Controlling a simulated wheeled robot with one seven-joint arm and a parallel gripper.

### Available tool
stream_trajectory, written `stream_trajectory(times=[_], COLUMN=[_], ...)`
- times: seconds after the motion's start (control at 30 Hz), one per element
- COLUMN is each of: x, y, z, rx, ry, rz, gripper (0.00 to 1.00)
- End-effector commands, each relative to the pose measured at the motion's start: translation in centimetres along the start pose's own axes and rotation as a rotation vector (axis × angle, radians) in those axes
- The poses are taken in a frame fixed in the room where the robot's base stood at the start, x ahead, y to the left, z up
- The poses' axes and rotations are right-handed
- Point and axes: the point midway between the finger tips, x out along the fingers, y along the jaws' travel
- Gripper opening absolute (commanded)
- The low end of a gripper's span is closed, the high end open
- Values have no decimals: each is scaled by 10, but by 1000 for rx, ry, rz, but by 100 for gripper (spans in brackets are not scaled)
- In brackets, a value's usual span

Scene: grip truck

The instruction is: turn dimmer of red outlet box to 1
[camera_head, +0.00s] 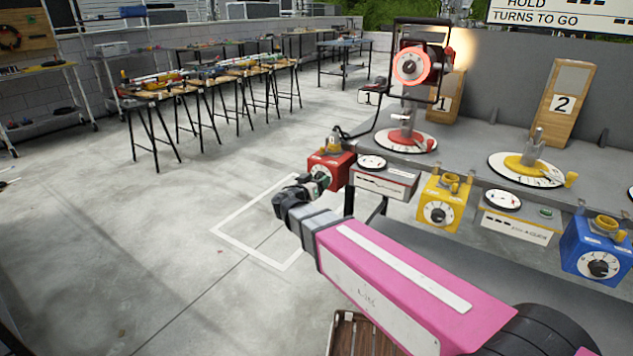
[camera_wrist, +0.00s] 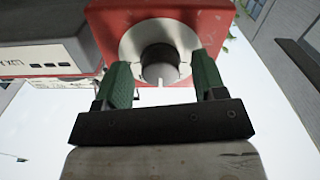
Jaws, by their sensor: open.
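The red outlet box (camera_head: 329,170) is mounted at the left end of the bench's front edge in the head view. In the wrist view the red box (camera_wrist: 215,25) fills the top, with a round pale plate and a dark dimmer knob (camera_wrist: 159,62) on its face. My gripper (camera_wrist: 158,80) is open, with one green finger on each side of the knob. I cannot tell whether the fingers touch it. In the head view my gripper (camera_head: 314,185) is at the front of the red box and hides its knob. The dial marks cannot be read.
A grey box with a gauge (camera_head: 384,178) is just right of the red box. A yellow box (camera_head: 443,203) and a blue box (camera_head: 598,250) are further right.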

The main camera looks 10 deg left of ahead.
Motion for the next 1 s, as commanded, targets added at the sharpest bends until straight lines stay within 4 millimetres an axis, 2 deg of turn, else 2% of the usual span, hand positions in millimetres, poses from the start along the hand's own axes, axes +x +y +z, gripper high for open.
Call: stream_trajectory(times=[0.17,0.2,0.33,0.37,0.67,1.0], x=[0,0,0,0,0,0], y=[0,0,0,0,0,0], z=[0,0,0,0,0,0], rx=[0,0,0,0,-23,-219], ry=[0,0,0,0,0,-1], rz=[0,0,0,0,0,1], gripper=[64,61,19,15,15,15])
